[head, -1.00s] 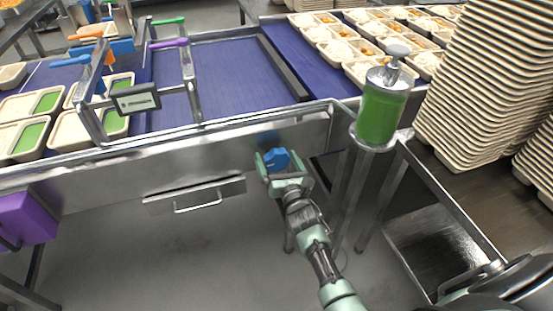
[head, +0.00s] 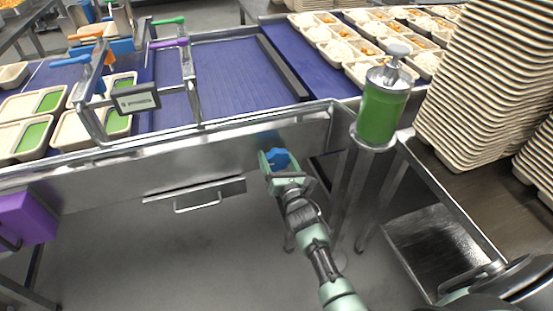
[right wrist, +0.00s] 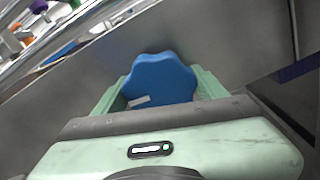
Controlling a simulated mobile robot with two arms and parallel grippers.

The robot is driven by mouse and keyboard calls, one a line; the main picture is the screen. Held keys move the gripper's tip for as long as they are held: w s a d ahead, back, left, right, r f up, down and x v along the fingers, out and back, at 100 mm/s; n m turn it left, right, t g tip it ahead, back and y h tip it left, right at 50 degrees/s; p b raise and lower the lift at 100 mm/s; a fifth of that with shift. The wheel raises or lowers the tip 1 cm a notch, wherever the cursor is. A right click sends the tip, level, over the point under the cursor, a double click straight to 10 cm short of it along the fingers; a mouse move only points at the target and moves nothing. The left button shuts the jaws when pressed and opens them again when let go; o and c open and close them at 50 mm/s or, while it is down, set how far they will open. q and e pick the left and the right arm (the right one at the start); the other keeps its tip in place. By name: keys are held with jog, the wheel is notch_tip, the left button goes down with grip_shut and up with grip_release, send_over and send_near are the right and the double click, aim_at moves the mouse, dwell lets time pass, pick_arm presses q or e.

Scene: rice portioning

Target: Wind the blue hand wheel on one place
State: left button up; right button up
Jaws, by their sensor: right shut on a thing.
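The blue hand wheel (head: 279,159) is on the front panel of the conveyor frame, right of the drawer. It also shows in the right wrist view (right wrist: 160,79), with a lobed rim and a small pale mark low on its face. My right gripper (head: 278,163) is shut on the wheel, with one green finger on each side of it. The gripper's fingers also flank the wheel in the right wrist view (right wrist: 158,90). The wheel's shaft is hidden. My left gripper is not in view.
A metal drawer handle (head: 198,205) sticks out left of the wheel. A green dispenser (head: 383,110) stands to the right on a post. Beige tray stacks (head: 490,80) fill the right side. A purple box (head: 24,218) hangs at left. The floor below is clear.

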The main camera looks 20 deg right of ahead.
jog(key=m, duration=1.8)
jog(key=shift+p, duration=0.35)
jog(key=m, duration=0.3)
jog(key=shift+m+p, duration=0.3)
jog(key=shift+p, duration=0.05)
jog(key=m, duration=0.4)
jog(key=shift+f+m+p, duration=0.1)
jog(key=shift+m+p, duration=0.2)
jog(key=shift+p, duration=0.05)
jog(key=m, duration=0.4)
jog(key=shift+m+p, duration=0.35)
jog(key=shift+m, duration=1.75)
